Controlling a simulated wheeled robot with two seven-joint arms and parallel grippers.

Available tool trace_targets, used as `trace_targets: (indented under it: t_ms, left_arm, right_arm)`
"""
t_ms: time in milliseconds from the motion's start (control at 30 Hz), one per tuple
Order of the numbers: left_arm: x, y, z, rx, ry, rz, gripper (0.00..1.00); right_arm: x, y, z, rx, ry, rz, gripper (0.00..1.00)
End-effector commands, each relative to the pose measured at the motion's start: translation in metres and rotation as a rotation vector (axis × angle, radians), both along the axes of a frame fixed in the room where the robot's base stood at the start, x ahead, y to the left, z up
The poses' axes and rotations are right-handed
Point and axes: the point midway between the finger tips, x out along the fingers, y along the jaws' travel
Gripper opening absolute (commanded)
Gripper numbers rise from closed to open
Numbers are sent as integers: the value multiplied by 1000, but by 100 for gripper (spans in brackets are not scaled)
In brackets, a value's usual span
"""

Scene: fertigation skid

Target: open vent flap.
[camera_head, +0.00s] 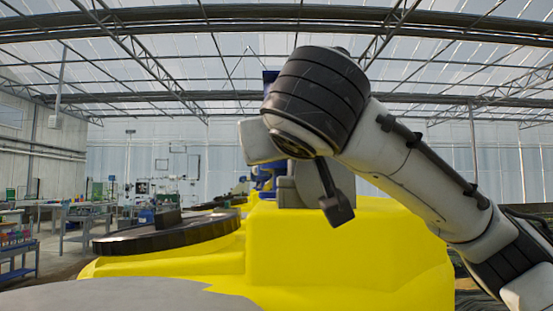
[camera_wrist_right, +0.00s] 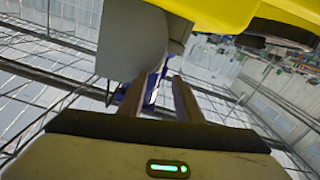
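I cannot pick out the vent flap with certainty. A grey block (camera_head: 297,187) stands on the yellow tank (camera_head: 345,250) in the head view, partly behind my right arm. A grey part (camera_wrist_right: 135,40) beside yellow also shows in the right wrist view, close in front of my right gripper (camera_wrist_right: 158,82). Its two fingers are apart, with no object clearly held between them. A thin blue part (camera_wrist_right: 153,92) shows in the gap, apparently farther off. My left gripper is out of view.
A round black lid (camera_head: 165,232) lies on the tank's left part. A grey surface (camera_head: 130,297) fills the near left. Workbenches (camera_head: 85,217) with equipment stand at the far left. The air above the tank's left side is clear.

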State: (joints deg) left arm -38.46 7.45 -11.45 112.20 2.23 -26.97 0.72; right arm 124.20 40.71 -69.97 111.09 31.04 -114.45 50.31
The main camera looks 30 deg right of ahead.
Motion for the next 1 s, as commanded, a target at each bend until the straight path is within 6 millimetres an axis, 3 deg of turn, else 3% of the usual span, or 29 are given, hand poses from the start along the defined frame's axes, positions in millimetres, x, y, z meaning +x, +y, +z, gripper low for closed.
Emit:
trace_targets:
  t_ms: [433, 667, 1000]
  left_arm:
    - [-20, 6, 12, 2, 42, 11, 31]
    - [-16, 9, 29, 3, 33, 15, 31]
    - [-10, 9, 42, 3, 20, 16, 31]
  right_arm:
    - [28, -15, 2, 1, 6, 4, 31]
    - [44, -27, 0, 3, 7, -2, 31]
    - [82, -53, 0, 0, 2, -5, 31]
